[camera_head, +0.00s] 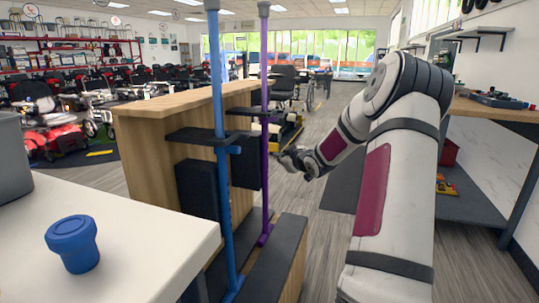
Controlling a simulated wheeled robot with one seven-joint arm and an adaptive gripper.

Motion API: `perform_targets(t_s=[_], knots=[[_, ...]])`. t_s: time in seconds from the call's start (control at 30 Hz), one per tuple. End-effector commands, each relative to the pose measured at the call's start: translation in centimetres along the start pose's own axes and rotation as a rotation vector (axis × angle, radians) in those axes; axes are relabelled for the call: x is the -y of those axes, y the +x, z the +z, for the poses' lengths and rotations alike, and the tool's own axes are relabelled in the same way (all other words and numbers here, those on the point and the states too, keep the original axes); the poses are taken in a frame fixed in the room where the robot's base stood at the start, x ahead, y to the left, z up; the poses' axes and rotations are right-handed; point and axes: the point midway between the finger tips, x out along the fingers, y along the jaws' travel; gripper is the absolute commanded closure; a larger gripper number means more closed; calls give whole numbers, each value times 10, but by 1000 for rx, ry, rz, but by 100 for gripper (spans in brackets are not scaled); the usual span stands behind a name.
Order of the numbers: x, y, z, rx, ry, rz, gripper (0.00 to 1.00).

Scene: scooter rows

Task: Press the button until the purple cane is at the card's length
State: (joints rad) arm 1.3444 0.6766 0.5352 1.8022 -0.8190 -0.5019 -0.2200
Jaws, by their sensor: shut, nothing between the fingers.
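The purple cane (264,75) stands upright as a tall thin pole on a wood and black stand (290,250). It is behind and right of a thicker-looking blue pole (218,75). A dark bracket (247,111) crosses the purple cane partway up. My gripper (284,159) is shut and empty, just right of the purple cane at about the bracket's height or a little lower. I cannot tell whether it touches the cane. The button and the card cannot be made out in this view.
A white counter (150,245) with a blue lidded cup (73,243) is at the front left. A wooden counter (150,130) stands behind the poles. Scooters (45,120) fill the far left. A workbench (500,112) is at right. The floor between is open.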

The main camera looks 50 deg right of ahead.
Motion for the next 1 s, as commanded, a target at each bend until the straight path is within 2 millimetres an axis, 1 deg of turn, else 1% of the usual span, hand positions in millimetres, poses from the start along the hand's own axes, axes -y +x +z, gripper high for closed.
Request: perform_targets(t_s=[0.37, 0.7, 1.0], knots=[[0, 0, 0, 0, 0, 0, 100], [4, 6, -4, 0, 0, 0, 100], [4, 6, -5, 0, 0, 0, 100]])
